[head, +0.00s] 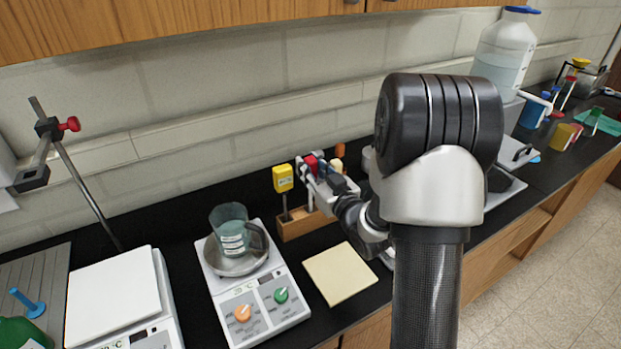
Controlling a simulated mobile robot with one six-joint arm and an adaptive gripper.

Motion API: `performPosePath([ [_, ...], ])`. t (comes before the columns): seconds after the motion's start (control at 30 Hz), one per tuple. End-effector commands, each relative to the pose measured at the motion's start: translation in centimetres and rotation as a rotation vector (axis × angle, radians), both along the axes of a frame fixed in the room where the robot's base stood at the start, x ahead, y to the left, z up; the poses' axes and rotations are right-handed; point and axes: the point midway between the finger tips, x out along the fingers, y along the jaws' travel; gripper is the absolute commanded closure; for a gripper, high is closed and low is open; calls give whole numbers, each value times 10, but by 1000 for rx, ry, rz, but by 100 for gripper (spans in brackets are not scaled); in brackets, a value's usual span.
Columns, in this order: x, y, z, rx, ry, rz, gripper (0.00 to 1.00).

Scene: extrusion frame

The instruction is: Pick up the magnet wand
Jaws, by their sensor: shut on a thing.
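A wooden holder (293,226) stands on the black bench near the wall, with upright tools in it. My gripper (311,168) reaches in from the right at the holder, at the height of the tool handles. It is shut on a red-topped handle (311,161), which appears to be the magnet wand. The wand's lower part is mostly hidden behind the gripper, so I cannot tell whether it is still in the holder. A yellow-headed tool (283,179) stands just left of the gripper. A cream handle (336,166) and an orange-brown handle (340,150) show just right of and behind the fingers.
A hotplate (262,301) with a glass beaker (232,234) in a metal dish stands front left of the holder. A cream pad (340,273) lies below the gripper. A white balance (115,297) and clamp stand (85,180) are further left. A large bottle (503,52) stands right.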

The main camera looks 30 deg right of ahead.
Motion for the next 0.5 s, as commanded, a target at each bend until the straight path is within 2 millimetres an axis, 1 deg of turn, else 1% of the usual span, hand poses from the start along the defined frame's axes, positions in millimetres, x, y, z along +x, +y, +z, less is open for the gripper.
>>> performPosePath([
  [0.03,0,0,0,0,0,0,84],
  [0.27,0,0,0,0,0,0,99],
  [0.5,0,0,1,0,-1,0,100],
])
